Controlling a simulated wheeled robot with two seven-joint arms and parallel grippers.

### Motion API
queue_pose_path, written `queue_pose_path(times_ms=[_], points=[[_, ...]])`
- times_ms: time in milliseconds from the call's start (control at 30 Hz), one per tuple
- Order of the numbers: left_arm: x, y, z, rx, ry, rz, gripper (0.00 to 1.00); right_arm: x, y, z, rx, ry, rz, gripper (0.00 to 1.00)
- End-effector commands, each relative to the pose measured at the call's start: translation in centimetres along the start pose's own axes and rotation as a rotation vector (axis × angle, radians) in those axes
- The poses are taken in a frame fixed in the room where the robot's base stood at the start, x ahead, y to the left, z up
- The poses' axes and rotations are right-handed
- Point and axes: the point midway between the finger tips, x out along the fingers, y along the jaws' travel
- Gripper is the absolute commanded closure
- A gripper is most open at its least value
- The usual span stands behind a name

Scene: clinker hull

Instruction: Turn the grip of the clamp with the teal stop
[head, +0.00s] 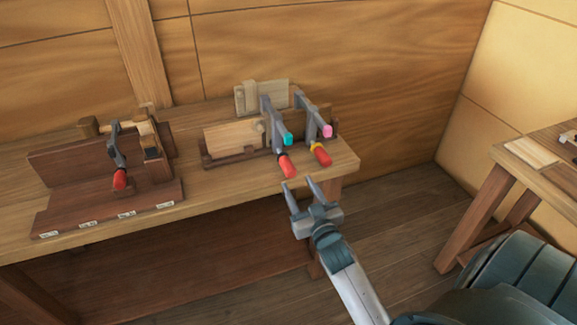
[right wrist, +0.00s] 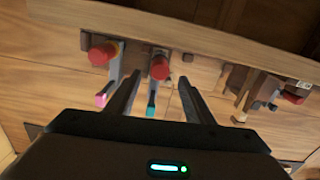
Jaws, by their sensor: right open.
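The clamp with the teal stop (head: 288,138) stands at the right part of the bench, its grey bar reaching over a wooden board. Its red grip (head: 286,166) hangs at the bench's front edge. In the right wrist view the red grip (right wrist: 160,68) and teal stop (right wrist: 151,110) show in the gap between my fingers. My right gripper (head: 301,184) is open and empty, just in front of and below that grip, apart from it as far as I can tell. My left gripper is in neither view.
A second clamp with a pink stop (head: 327,131) and red grip with yellow collar (head: 320,154) stands close on the right. A dark wooden rack (head: 110,200) with another red-gripped clamp (head: 119,180) is at left. Another table (head: 500,190) stands at right.

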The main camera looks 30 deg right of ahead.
Motion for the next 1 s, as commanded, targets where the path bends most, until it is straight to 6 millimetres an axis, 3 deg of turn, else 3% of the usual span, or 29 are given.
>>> queue_pose_path(times_ms=[300, 500, 967, 1000], points=[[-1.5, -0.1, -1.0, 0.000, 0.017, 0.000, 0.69, 5.7, 0.0, -0.2, -0.001, 0.000, 0.001, 0.52], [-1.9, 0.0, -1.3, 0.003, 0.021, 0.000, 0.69, 8.0, 0.0, -0.1, -0.001, 0.000, 0.001, 0.52], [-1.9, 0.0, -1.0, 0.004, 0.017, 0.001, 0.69, 8.8, 0.0, 0.0, -0.001, 0.000, 0.000, 0.52], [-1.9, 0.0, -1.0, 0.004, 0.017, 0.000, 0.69, 8.8, 0.0, 0.0, -0.001, 0.000, 0.000, 0.62]])
